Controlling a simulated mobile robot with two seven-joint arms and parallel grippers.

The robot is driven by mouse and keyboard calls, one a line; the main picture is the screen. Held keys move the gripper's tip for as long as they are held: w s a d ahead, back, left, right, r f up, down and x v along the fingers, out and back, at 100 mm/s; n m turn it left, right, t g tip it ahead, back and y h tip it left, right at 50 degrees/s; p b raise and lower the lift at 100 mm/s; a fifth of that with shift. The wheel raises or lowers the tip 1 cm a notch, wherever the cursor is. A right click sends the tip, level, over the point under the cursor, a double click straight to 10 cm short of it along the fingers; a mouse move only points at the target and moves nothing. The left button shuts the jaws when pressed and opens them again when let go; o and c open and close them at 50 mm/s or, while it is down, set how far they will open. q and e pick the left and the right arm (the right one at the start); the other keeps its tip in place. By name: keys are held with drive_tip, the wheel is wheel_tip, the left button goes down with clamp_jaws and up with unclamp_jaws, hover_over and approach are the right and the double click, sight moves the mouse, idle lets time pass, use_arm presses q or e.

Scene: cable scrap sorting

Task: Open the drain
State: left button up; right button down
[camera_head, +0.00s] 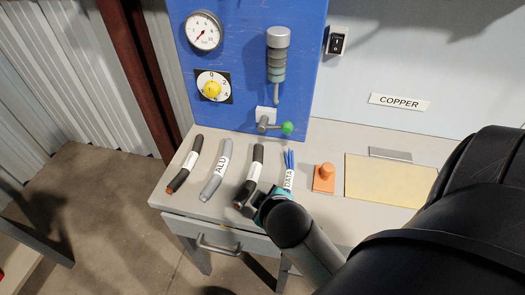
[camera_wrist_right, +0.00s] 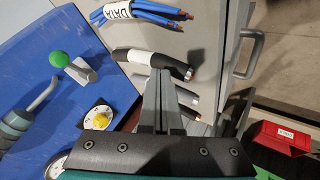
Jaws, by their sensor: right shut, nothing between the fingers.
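The drain valve (camera_head: 265,119) is a small grey body low on the blue panel, below a grey cylindrical unit (camera_head: 277,60) with a thin downward stem. Its lever points right and ends in a green knob (camera_head: 287,128). In the right wrist view the green knob (camera_wrist_right: 58,59) and the valve body (camera_wrist_right: 80,71) show at the left. My right gripper (camera_head: 243,207) is shut and empty, over the table's front edge by a black cable piece (camera_head: 255,166), well in front of the valve. Its closed fingers (camera_wrist_right: 161,80) overlap the cable in the wrist view; contact is unclear. My left gripper is out of view.
Several labelled cable pieces, including the grey ALU one (camera_head: 216,170) and the blue DATA one (camera_head: 289,172), lie on the table (camera_head: 325,143). An orange knobbed block (camera_head: 324,177) and a yellow plate (camera_head: 385,180) are to the right. A gauge (camera_head: 204,32) and yellow dial (camera_head: 212,87) are on the panel.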

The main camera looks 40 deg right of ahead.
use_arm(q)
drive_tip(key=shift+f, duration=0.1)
use_arm(e)
drive_tip(key=s+a+f+m+g+y, duration=0.2)
drive_tip(key=s+a+f+g, duration=0.2)
drive_tip(key=s+a+f, duration=0.2)
drive_tip(key=shift+s+f+y, duration=0.4)
drive_tip(key=shift+s+f, duration=0.45)
drive_tip(key=shift+s, duration=0.05)
drive_tip(key=s+f+g, duration=0.1)
drive_tip(key=s+f, duration=0.2)
drive_tip(key=f, duration=0.7)
drive_tip(key=s+f+g, duration=0.1)
drive_tip(key=s+f, duration=0.2)
drive_tip(key=f, duration=0.7)
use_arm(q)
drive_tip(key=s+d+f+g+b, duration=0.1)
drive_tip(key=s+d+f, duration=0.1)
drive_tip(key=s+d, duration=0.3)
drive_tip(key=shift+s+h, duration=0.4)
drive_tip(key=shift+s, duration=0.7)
use_arm(e)
drive_tip(key=s+d+f+g, duration=0.1)
drive_tip(key=s+d+f, duration=0.1)
drive_tip(key=s+f, duration=0.8)
drive_tip(key=s, duration=0.4)
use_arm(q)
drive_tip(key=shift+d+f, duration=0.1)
